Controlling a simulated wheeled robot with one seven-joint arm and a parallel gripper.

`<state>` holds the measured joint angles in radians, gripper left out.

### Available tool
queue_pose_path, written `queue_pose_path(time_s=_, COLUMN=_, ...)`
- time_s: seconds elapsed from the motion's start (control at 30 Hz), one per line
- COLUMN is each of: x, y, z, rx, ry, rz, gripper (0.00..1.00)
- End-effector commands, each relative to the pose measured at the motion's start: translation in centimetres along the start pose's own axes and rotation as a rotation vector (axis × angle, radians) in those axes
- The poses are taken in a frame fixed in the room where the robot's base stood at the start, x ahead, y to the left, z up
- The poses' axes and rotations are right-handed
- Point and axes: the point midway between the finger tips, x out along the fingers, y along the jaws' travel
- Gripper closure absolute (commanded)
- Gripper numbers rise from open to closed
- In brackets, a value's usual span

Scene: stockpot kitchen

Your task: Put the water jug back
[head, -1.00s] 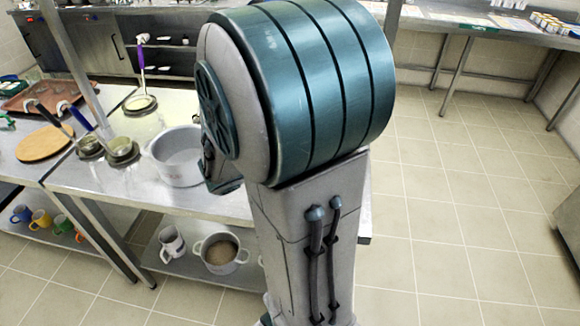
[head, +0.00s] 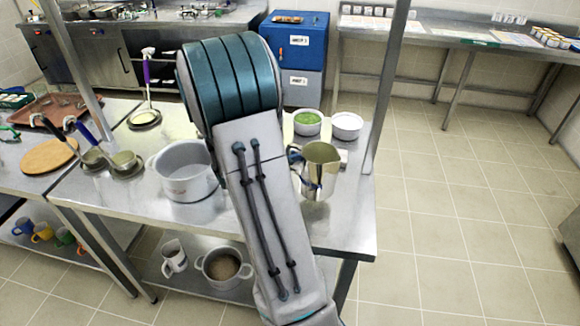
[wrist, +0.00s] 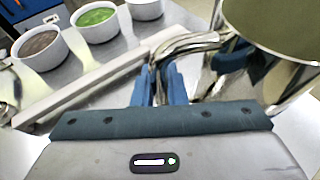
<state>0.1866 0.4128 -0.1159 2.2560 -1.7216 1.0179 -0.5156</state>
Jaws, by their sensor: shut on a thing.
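The water jug (head: 321,170) is a shiny metal pitcher, upright over the right part of the steel table. I cannot tell whether its base touches the table. In the wrist view the jug (wrist: 285,35) fills the upper right, its metal handle (wrist: 192,42) reaching between my fingers. My gripper (wrist: 160,80) is shut on that handle, with blue fingers on both sides. In the head view my gripper (head: 295,156) is at the jug's left side, partly hidden by my arm.
A large grey pot (head: 184,172) stands left of my arm. A bowl of green food (head: 307,123) and a white bowl (head: 346,125) stand behind the jug. A brown-filled bowl (wrist: 40,47) and a pale bar (wrist: 85,90) show in the wrist view. A post (head: 385,90) rises at the right.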

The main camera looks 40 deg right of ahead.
Motion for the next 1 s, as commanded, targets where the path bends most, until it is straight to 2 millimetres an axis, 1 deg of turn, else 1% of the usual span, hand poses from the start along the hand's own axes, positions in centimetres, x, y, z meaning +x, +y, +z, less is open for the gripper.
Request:
queue_pose_path(time_s=0.07, x=0.2, y=0.1, z=-0.1, rx=-0.001, ry=-0.001, rz=0.000, gripper=1.00)
queue_pose_path(time_s=0.3, x=1.3, y=0.2, z=-2.9, rx=-0.004, ry=0.001, rz=0.000, gripper=1.00)
queue_pose_path(time_s=0.4, x=1.5, y=0.2, z=-3.6, rx=-0.001, ry=0.000, rz=0.000, gripper=1.00)
queue_pose_path(time_s=0.7, x=1.6, y=0.2, z=-3.8, rx=0.000, ry=-0.001, rz=0.001, gripper=1.00)
queue_pose_path(time_s=0.83, x=1.8, y=0.2, z=-4.2, rx=0.000, ry=-0.001, rz=0.001, gripper=1.00)
queue_pose_path(time_s=0.87, x=1.7, y=0.2, z=-4.1, rx=0.001, ry=0.000, rz=0.001, gripper=0.82)
queue_pose_path(time_s=0.9, x=1.7, y=0.2, z=-4.1, rx=0.001, ry=0.001, rz=0.001, gripper=0.71)
queue_pose_path(time_s=0.93, x=1.7, y=0.2, z=-4.1, rx=0.001, ry=0.001, rz=0.001, gripper=0.66)
queue_pose_path(time_s=1.0, x=1.7, y=0.2, z=-4.1, rx=0.001, ry=0.001, rz=0.001, gripper=0.66)
